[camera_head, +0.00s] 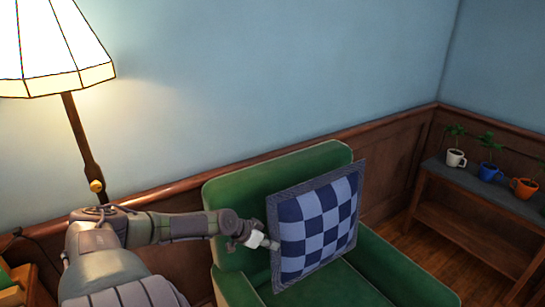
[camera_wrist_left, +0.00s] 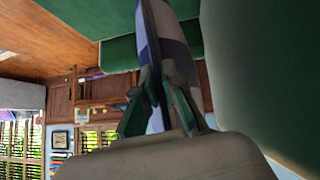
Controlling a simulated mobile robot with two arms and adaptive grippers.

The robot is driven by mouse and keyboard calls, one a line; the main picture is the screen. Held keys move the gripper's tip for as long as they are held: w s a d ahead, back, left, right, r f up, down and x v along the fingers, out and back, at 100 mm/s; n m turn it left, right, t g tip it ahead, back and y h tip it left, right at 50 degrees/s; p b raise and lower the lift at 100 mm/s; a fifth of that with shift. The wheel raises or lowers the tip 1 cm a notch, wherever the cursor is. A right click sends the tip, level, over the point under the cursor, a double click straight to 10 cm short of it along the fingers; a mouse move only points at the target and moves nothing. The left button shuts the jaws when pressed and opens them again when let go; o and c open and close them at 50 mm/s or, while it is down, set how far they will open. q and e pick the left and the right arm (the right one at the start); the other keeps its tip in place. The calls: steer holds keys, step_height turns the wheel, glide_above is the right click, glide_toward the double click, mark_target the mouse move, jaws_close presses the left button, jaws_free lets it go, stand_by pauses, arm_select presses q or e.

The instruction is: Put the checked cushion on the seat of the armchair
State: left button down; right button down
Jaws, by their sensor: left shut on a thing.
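The blue checked cushion (camera_head: 317,226) is upright and tilted in front of the backrest of the green armchair (camera_head: 290,170). My left gripper (camera_head: 268,243) is shut on the cushion's left edge. In the left wrist view the fingers (camera_wrist_left: 160,100) pinch the cushion (camera_wrist_left: 152,40), seen edge-on. The cushion's lower edge is over the armchair's seat (camera_head: 338,287); I cannot tell whether it touches the seat. Part of the backrest and seat is hidden behind the cushion. My right gripper is not in view.
A lit floor lamp (camera_head: 52,48) stands at the left. Wood panelling runs behind the armchair. Some floor is clear between armchair and shelf.

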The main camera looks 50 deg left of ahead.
arm_select(q)
steer(key=shift+f+b, duration=0.4)
steer(key=shift+f, duration=0.1)
step_height(320, 180, down, 11)
steer(key=b, duration=1)
steer(key=c, duration=1.2)
jaws_free()
steer(key=shift+s+f, duration=0.1)
steer(key=shift+f, duration=0.05)
